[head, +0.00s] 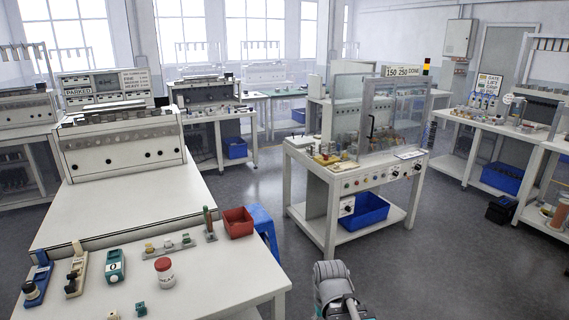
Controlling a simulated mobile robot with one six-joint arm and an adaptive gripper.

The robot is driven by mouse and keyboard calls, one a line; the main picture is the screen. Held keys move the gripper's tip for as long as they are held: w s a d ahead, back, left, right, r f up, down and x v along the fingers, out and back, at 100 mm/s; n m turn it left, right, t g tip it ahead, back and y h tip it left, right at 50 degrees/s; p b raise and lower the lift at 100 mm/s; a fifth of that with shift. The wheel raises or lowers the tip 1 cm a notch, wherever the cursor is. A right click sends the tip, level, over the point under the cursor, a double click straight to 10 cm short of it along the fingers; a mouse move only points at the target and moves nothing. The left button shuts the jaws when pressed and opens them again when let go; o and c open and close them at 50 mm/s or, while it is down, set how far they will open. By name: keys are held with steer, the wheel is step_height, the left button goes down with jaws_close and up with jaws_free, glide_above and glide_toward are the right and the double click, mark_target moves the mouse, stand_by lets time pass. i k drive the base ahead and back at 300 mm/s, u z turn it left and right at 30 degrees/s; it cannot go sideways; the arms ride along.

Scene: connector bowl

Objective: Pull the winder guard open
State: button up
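The winder guard (393,104) is a clear panel in a grey frame. It stands upright on the right part of a white winder bench (330,176) in the middle right of the head view. A black vertical handle (371,126) shows at its left side. I cannot tell from here whether the guard is fully shut. Part of my own grey arm shows at the bottom edge, well in front of the bench and apart from the guard. My gripper's fingers are not in view.
A white table with a red bin (238,222), a red-lidded jar (165,271) and small fixtures is at the left front. A blue stool (262,226) stands beside it. Grey floor (262,170) is clear between the benches. A blue crate (366,209) sits on the winder bench's lower shelf.

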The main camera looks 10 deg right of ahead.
mark_target(365, 138)
steer(key=z, duration=0.75)
steer(key=i, duration=3.3)
steer(key=u, duration=0.1)
